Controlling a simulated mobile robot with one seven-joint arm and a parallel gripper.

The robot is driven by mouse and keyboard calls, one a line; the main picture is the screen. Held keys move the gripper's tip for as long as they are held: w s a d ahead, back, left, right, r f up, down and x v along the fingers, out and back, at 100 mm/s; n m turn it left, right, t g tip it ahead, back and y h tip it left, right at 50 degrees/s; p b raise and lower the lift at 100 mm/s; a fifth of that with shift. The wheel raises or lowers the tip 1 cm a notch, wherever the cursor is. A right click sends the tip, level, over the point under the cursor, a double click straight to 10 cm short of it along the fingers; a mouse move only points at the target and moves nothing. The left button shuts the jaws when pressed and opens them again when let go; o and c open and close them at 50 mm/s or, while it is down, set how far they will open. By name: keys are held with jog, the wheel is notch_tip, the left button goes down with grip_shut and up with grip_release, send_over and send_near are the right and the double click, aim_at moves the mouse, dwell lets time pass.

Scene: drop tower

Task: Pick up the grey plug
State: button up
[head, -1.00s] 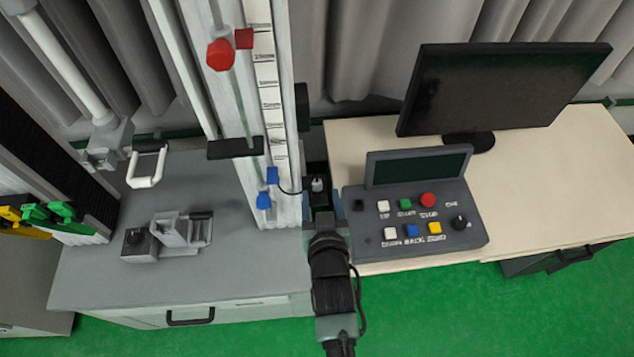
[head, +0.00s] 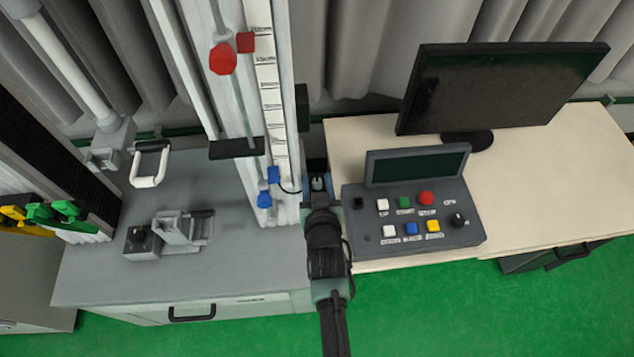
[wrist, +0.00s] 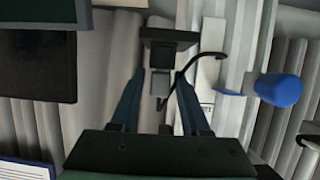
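The grey plug (head: 318,184) is a small light block in the gap between the tower and the control box in the head view. In the wrist view the grey plug (wrist: 160,84) sits in front of a dark socket block (wrist: 165,52), with a black cable curving off to the right. My gripper (wrist: 160,98) is open, one dark finger on each side of the plug, with a gap visible on both sides. In the head view my gripper (head: 318,202) is just in front of the plug, its fingers hard to make out.
The drop tower's white column (head: 240,120) with blue clips (head: 265,198) stands close on the left. The control box (head: 415,200) with coloured buttons is close on the right. A monitor (head: 500,85) stands behind it. A grey clamp fixture (head: 170,235) sits on the left bench.

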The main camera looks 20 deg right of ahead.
grip_shut()
jog(key=shift+r, duration=0.1)
